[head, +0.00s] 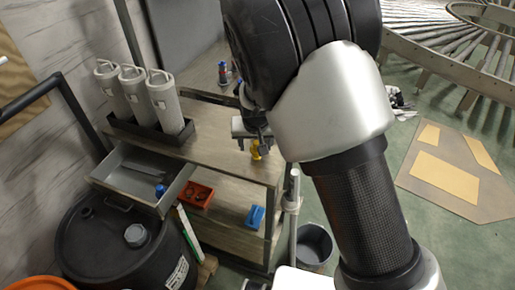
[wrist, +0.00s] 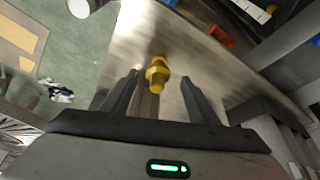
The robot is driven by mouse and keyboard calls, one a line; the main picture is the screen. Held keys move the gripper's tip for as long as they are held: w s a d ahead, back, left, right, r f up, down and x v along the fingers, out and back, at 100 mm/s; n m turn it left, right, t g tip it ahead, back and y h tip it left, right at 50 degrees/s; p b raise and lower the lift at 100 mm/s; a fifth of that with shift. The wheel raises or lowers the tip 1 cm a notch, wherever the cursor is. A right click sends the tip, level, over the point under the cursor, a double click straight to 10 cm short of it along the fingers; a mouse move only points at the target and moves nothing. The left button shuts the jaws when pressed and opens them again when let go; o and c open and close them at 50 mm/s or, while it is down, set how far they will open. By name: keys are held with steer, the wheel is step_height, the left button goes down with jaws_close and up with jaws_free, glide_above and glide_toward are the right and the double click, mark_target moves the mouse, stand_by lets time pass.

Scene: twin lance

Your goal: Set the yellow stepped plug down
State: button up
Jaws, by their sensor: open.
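The yellow stepped plug (wrist: 157,73) is on the wooden top of the workbench (wrist: 190,45), near its edge. In the wrist view it lies between and a little beyond the tips of my gripper (wrist: 160,80). The two fingers are spread wide, with clear space on both sides of the plug. In the head view the plug (head: 256,149) shows small and yellow just below my gripper (head: 252,135). My arm covers part of the bench there.
Three grey cylinders (head: 137,92) stand in a dark tray at the bench's left. An open drawer (head: 140,178) holds a blue item. A red bin (head: 197,194) and a blue bin (head: 256,217) sit on the shelf below. A black barrel (head: 120,240) stands front left.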

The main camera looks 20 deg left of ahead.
steer(key=x, duration=0.4)
steer(key=shift+w+d+f, duration=0.1)
steer(key=shift+w+f, duration=0.05)
steer(key=c, duration=1.2)
